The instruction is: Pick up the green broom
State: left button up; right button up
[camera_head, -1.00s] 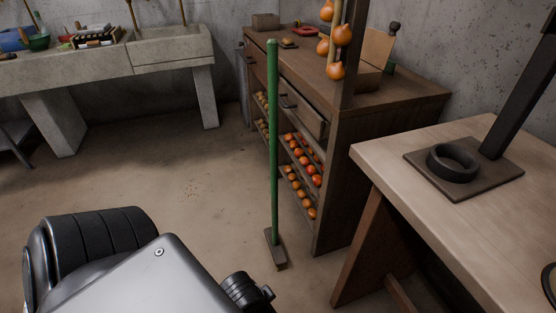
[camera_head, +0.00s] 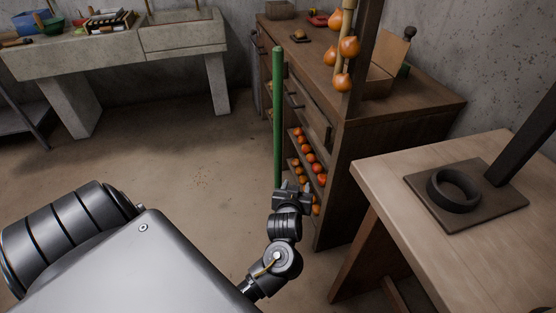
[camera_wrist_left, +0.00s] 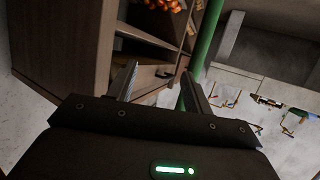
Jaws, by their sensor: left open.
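The green broom (camera_head: 278,110) stands upright on the floor, close to the front of the wooden cabinet. Its lower end and head are hidden behind my left arm in the head view. My left gripper (camera_head: 291,187) is in front of the lower part of the handle. In the left wrist view the green handle (camera_wrist_left: 207,40) passes just beyond the right-hand finger of the open left gripper (camera_wrist_left: 158,85). The space between the fingers looks empty. I cannot tell whether the finger touches the handle. My right gripper is not in view.
The wooden cabinet (camera_head: 400,118) with shelves of orange fruit (camera_head: 309,156) stands right behind the broom. A light wooden table (camera_head: 385,177) is at the right. A concrete sink (camera_head: 180,35) is at the back left. The floor (camera_head: 190,150) left of the broom is clear.

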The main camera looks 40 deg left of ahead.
aim_at(279, 132)
pick_arm(q)
jog(key=w+a+r+n+g+y+p, duration=0.1)
jog(key=a+r+n+y, duration=0.1)
jog(key=r+n+y, duration=0.3)
jog(key=w+a+r+g+y+p, duration=0.1)
jog(key=a+r+y, duration=0.2)
jog(key=r, duration=0.4)
jog(key=shift+x, duration=2.85)
jog(key=x, duration=0.4)
jog(key=shift+a+f, duration=0.4)
jog(key=shift+a, duration=0.05)
jog(key=shift+c, duration=0.6)
jog(key=c, duration=1)
jog(key=shift+r, duration=0.1)
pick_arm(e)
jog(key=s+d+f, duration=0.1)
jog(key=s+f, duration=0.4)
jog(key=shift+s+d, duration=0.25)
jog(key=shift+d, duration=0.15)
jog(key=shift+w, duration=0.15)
